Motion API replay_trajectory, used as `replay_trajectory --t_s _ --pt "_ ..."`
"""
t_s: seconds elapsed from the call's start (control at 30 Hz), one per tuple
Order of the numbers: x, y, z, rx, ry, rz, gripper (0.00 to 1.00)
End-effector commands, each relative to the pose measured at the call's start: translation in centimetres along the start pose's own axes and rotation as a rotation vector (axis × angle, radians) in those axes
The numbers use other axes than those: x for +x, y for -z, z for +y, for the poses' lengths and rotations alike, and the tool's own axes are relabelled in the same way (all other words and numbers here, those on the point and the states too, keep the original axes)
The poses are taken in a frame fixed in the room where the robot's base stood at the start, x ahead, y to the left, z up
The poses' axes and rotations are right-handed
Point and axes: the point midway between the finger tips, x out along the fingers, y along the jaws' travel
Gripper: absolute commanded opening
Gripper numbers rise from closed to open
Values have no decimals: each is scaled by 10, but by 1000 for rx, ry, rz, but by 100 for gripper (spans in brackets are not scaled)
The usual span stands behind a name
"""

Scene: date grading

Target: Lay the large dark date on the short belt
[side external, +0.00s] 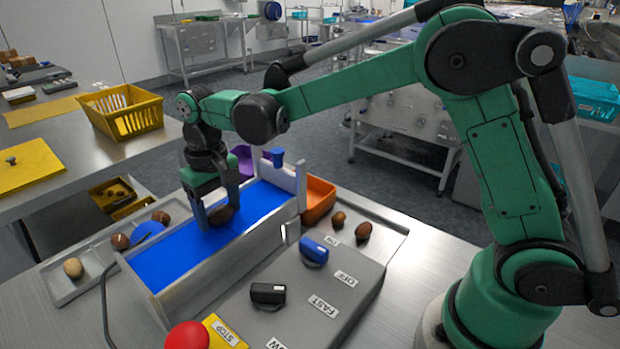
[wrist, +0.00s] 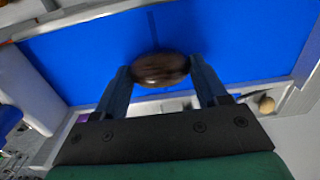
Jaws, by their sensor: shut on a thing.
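The large dark date (side external: 221,215) is glossy brown and sits between the fingers of my gripper (side external: 218,212). In the wrist view the date (wrist: 160,69) lies crosswise, with a fingertip of my gripper (wrist: 160,75) against each end. The short belt (side external: 178,256) is bright blue and runs between low grey side walls. The date is over the belt; whether it touches the surface I cannot tell. The belt (wrist: 235,35) fills most of the wrist view behind the date.
Several other dates lie around the belt, including a pale one (side external: 73,267) on the left tray and a brown one (side external: 363,231) at right. An orange bin (side external: 318,198) stands by the belt's far end. A control box with a blue switch (side external: 314,250) and red button (side external: 188,336) is in front.

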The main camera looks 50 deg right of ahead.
Motion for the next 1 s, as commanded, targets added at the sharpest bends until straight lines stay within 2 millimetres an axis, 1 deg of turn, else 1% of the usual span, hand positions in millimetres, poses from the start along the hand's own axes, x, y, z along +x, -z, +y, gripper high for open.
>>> replay_trajectory --t_s 0.17,0.3,0.33,0.37,0.4,0.43,0.77,0.87,0.97,1.0 --pt "0 0 0 0 0 0 41" --pt "3 0 0 0 0 0 41" --pt "3 0 0 0 0 0 74" --pt "3 0 0 0 0 0 83" --pt "3 0 0 0 0 0 94" --pt "3 0 0 0 0 0 97" --pt "0 0 0 0 0 0 97" --pt "-8 0 0 0 0 0 97" --pt "-24 0 0 0 0 0 97" --pt "-32 0 0 0 0 0 97"
